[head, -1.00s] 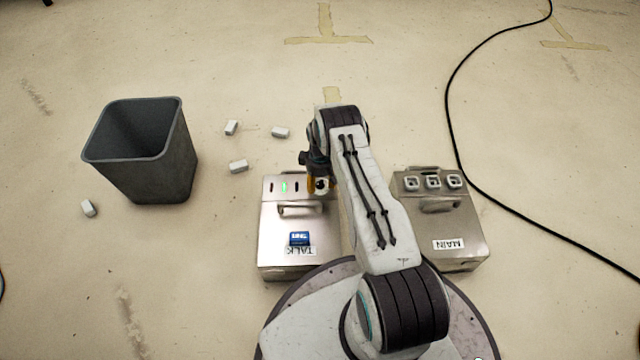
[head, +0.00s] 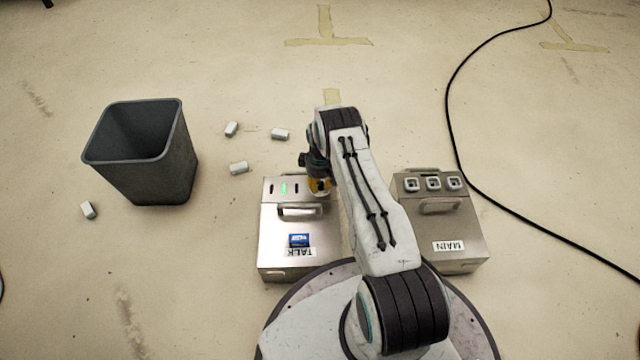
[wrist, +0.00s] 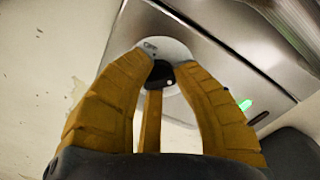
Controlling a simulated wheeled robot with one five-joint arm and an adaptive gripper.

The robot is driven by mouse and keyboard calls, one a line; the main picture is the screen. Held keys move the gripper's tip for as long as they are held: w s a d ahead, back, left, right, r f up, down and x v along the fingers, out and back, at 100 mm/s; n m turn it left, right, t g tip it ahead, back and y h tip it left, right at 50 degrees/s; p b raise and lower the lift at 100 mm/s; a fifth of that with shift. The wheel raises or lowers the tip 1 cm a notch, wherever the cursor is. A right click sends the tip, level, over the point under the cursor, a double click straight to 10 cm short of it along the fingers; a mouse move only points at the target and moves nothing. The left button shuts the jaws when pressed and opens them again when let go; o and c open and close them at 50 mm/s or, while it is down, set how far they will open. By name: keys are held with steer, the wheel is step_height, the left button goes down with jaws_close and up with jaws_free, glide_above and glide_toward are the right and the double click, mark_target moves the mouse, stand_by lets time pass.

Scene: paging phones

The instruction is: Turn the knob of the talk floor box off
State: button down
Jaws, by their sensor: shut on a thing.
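The talk floor box (head: 280,255) is a metal box with a TALK label, left of my arm in the head view. A green light (head: 284,188) is lit on its top, and it also shows in the wrist view (wrist: 245,105). The knob (wrist: 160,74) is black with a small white mark and sits on a pale round plate (wrist: 178,50) with small lettering at its edge. My gripper (wrist: 158,76) is shut on the knob, its yellow fingers around it. In the head view my gripper (head: 319,186) is at the box's far right corner and hides the knob.
A second metal box labelled MAIN (head: 465,220) stands right of my arm. A dark bin (head: 170,180) stands at the left. A black cable (head: 450,110) runs along the right. The floor beyond is mostly clear.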

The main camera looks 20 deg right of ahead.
steer(key=shift+n, duration=0.3)
steer(key=n, duration=0.3)
steer(key=shift+n, duration=0.3)
steer(key=n, duration=0.4)
steer(key=shift+n, duration=0.3)
steer(key=n, duration=0.9)
steer(key=shift+w, duration=0.1)
stand_by(0.3)
steer(key=c, duration=0.9)
jaws_free()
